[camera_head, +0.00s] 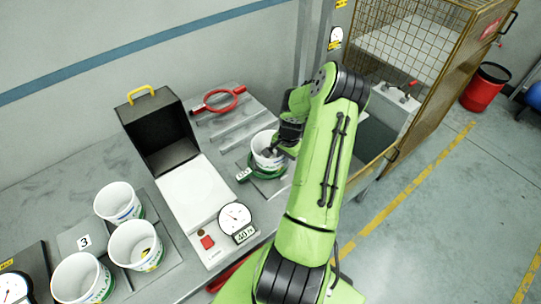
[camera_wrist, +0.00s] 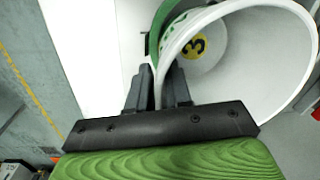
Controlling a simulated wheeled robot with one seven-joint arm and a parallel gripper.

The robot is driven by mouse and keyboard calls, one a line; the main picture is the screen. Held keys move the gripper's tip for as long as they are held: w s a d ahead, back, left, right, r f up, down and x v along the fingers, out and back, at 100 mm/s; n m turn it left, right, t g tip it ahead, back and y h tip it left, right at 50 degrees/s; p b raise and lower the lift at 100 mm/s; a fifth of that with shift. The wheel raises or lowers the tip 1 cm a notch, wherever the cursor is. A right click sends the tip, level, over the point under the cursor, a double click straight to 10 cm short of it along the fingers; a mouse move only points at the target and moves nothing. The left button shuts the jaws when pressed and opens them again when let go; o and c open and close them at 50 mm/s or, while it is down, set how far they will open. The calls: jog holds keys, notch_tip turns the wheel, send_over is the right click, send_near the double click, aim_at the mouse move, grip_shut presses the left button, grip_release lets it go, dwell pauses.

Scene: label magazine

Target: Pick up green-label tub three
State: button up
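A white tub (camera_head: 266,155) is at the right part of the bench, at a green ring with a small tag (camera_head: 243,174). In the wrist view the tub (camera_wrist: 235,50) shows a yellow disc marked 3 (camera_wrist: 194,47) inside and a green band (camera_wrist: 165,25) outside. My gripper (camera_wrist: 160,88) straddles its wall, one finger inside and one outside. The fingers are close together with the thin wall between them, so it looks shut on the tub. I cannot tell whether the tub is raised.
Three more white tubs (camera_head: 118,203) (camera_head: 135,245) (camera_head: 82,278) stand at the left around a plate marked 3 (camera_head: 84,242). A scale with a dial (camera_head: 235,217) and an open dark box (camera_head: 158,130) stand mid-bench. A red ring (camera_head: 225,98) lies behind. A mesh cage (camera_head: 425,50) stands right.

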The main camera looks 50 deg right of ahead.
grip_shut()
notch_tip(320, 180, up, 10)
jog(key=shift+b, duration=0.3)
dwell(0.3)
